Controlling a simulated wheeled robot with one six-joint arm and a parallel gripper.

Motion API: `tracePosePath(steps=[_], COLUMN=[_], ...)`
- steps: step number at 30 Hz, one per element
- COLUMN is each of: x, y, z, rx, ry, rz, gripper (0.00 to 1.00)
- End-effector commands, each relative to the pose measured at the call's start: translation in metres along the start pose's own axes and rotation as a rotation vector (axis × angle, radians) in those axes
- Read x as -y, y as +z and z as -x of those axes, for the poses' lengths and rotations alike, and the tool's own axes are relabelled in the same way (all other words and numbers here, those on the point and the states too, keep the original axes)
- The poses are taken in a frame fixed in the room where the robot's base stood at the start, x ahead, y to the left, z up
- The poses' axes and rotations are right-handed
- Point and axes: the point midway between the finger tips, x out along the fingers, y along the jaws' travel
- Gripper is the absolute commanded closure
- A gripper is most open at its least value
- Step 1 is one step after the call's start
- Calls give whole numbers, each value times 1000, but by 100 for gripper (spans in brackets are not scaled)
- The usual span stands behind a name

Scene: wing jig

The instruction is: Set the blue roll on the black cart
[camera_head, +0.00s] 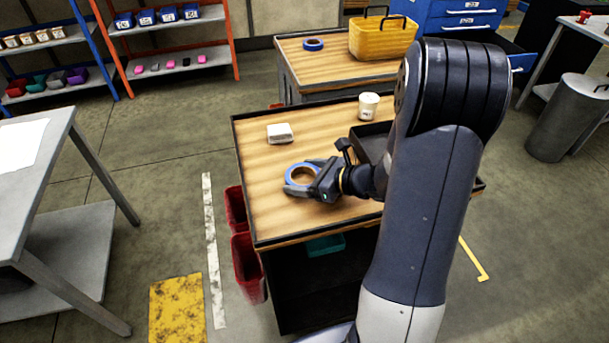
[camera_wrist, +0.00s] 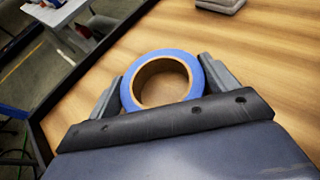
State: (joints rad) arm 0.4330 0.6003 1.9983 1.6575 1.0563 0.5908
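A blue roll (camera_head: 287,178) with a tan inner ring is at the wooden top of the near cart with a black rim (camera_head: 243,205). My gripper (camera_head: 306,178) has one finger on each side of this roll, and both fingers look to touch it. In the wrist view the roll (camera_wrist: 127,95) lies flat between the fingers of my gripper (camera_wrist: 162,88). I cannot tell whether it rests on the wood or is slightly above it. A second blue roll (camera_head: 313,44) lies on the far cart (camera_head: 296,76), which has a wooden top and dark sides.
A white block (camera_head: 280,134), a white cup (camera_head: 368,106) and a dark tray (camera_head: 372,142) are on the near cart. A yellow basket (camera_head: 383,40) stands on the far cart. Red bins (camera_head: 249,268) hang on the near cart's left side.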

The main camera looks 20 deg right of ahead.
Motion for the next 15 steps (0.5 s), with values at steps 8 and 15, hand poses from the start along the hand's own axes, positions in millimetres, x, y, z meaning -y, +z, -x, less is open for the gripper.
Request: tracePosePath(steps=[8,15], x=[0,0], y=[0,3], z=[0,1], rx=[0,0], ry=[0,0], rz=[0,0], gripper=[0,0])
